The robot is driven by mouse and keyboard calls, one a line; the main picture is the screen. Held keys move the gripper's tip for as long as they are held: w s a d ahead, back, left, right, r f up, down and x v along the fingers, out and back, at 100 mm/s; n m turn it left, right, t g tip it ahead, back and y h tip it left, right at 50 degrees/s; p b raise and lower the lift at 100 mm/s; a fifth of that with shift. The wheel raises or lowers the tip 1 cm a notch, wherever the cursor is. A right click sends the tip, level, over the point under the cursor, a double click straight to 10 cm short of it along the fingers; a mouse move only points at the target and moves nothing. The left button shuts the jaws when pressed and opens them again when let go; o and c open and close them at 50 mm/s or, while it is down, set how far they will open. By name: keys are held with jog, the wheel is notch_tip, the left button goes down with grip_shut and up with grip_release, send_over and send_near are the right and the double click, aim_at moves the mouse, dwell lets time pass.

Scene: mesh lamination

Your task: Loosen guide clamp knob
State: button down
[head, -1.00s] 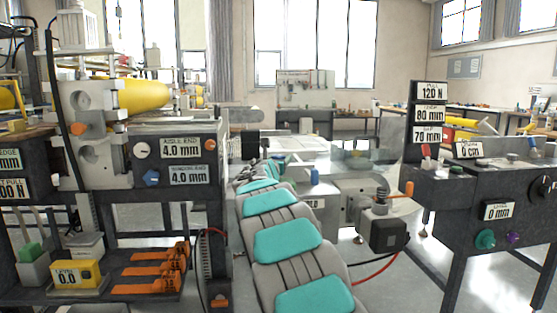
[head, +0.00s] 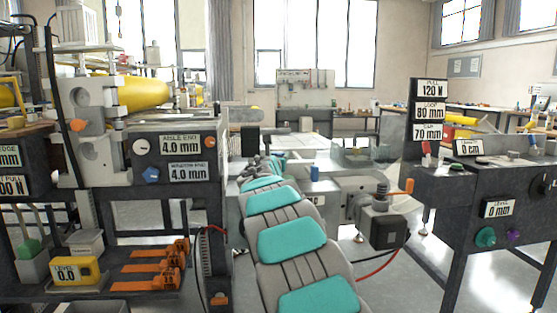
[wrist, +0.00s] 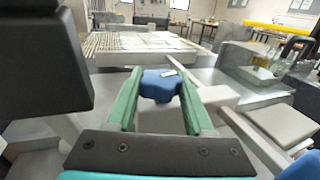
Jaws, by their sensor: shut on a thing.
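In the wrist view, a blue lobed knob (wrist: 157,86) with a pale mark on its top sits between the green fingers of my gripper (wrist: 160,92). The gripper is shut on this knob, with one finger on each side. The knob's lower part and stem are hidden. In the head view, my arm reaches forward over the machine and hides the grip. Another blue part (head: 314,173) shows just right of the arm there.
A grey motor unit (head: 388,226) with an orange lever is at right. A dark console (head: 500,210) stands further right.

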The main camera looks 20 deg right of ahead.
jog(key=y+b, duration=0.1)
jog(key=n+t+b, duration=0.1)
jog(key=shift+s+d+f+y+b, duration=0.15)
jog(key=shift+f+y+b, duration=0.1)
jog(key=shift+y+b, duration=0.15)
jog(key=shift+n+t+y+b, duration=0.5)
jog(key=shift+n+y+b, duration=0.4)
jog(key=shift+y+b, duration=0.15)
jog(key=shift+a+r+n+y+b, duration=0.1)
jog(key=shift+a+n+y+b, duration=0.1)
jog(key=shift+n+y+b, duration=0.45)
jog(key=shift+d+r+n+t+y+b, duration=0.1)
jog(key=shift+n+t+y+b, duration=0.55)
jog(key=shift+y, duration=0.85)
jog(key=shift+r+n+y, duration=0.1)
jog(key=shift+n+y, duration=0.6)
jog(key=shift+y, duration=0.2)
jog(key=c, duration=0.6)
grip_release()
jog(key=shift+w, duration=0.2)
jog(key=shift+o, duration=0.2)
